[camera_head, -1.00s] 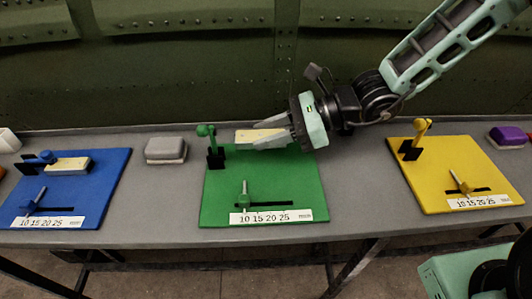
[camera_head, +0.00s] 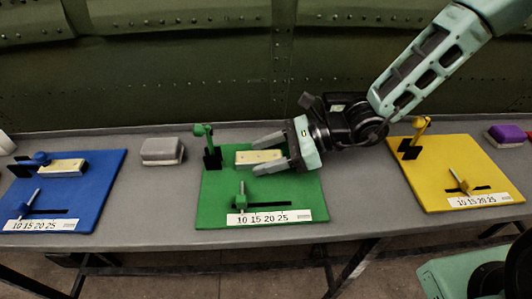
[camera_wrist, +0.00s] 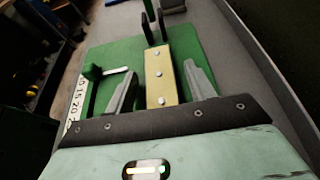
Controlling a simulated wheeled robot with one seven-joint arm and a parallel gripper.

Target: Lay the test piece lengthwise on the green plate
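The test piece (camera_head: 258,157) is a pale yellow bar with several silver studs on top. It appears to lie flat on the green plate (camera_head: 215,215), its long side running left to right in the head view. Its left end is close to the black bracket under the green clamp (camera_head: 204,131). My gripper (camera_head: 269,157) reaches in from the right, its fingers on either side of the bar. In the wrist view, the open fingers stand apart from the bar (camera_wrist: 161,76), with a gap on each side.
A blue plate (camera_head: 95,205) with a similar bar is left, a yellow plate (camera_head: 440,190) right. A grey block (camera_head: 162,151) and a purple block (camera_head: 506,134) stand on the table.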

